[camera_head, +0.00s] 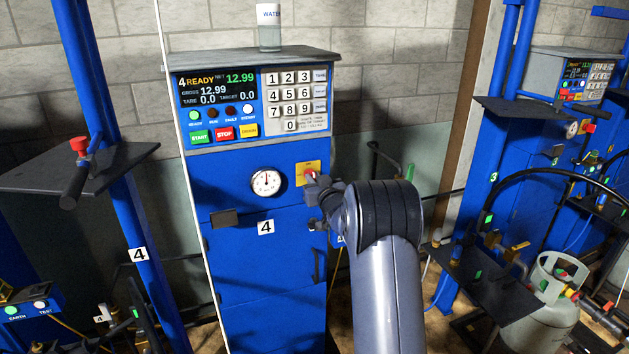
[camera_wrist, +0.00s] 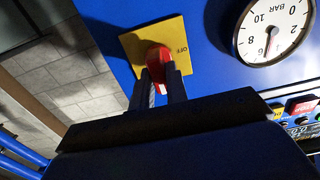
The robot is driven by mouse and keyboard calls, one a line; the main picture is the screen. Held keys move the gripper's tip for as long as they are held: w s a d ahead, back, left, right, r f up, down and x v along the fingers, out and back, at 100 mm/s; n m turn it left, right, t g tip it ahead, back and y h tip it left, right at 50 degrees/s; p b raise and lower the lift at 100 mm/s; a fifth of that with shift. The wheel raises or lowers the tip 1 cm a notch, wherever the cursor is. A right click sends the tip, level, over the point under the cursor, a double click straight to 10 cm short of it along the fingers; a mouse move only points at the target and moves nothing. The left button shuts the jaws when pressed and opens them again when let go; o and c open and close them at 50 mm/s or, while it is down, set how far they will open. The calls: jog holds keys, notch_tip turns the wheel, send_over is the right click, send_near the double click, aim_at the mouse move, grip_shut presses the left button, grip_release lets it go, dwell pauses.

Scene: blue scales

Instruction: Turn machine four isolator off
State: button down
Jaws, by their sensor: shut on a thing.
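Machine four is a blue cabinet (camera_head: 230,190) with a "4" label on its front. Its isolator is a red rotary handle on a yellow plate (camera_head: 308,167), right of the round gauge (camera_head: 267,183). In the wrist view the red handle (camera_wrist: 157,54) stands between the fingertips of my gripper (camera_wrist: 161,78), on the yellow plate (camera_wrist: 179,34) with "OFF" printed near its right edge. My gripper (camera_head: 314,181) is shut on the handle and hides part of it. The handle's exact angle is hard to tell.
The display (camera_head: 217,85) reads "4 READY" and 12.99. A keypad (camera_head: 296,97) and START, STOP buttons lie above. A dark shelf (camera_head: 78,168) juts out left; machine three (camera_head: 545,150) and a gas cylinder (camera_head: 556,292) stand right.

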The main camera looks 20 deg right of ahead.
jog(key=shift+f+b, duration=0.1)
jog(key=shift+b, duration=0.25)
jog(key=shift+a+f+n+b, duration=0.1)
jog(key=shift+n+b, duration=2.45)
jog(key=shift+n, duration=0.4)
jog(key=shift+a+f+n+b, duration=0.1)
jog(key=shift+a+n+b, duration=0.05)
jog(key=shift+n+b, duration=2.65)
jog(key=shift+a+f+n+b, duration=0.1)
jog(key=shift+n+b, duration=2.25)
jog(key=shift+n, duration=0.8)
jog(key=c, duration=1.4)
grip_release()
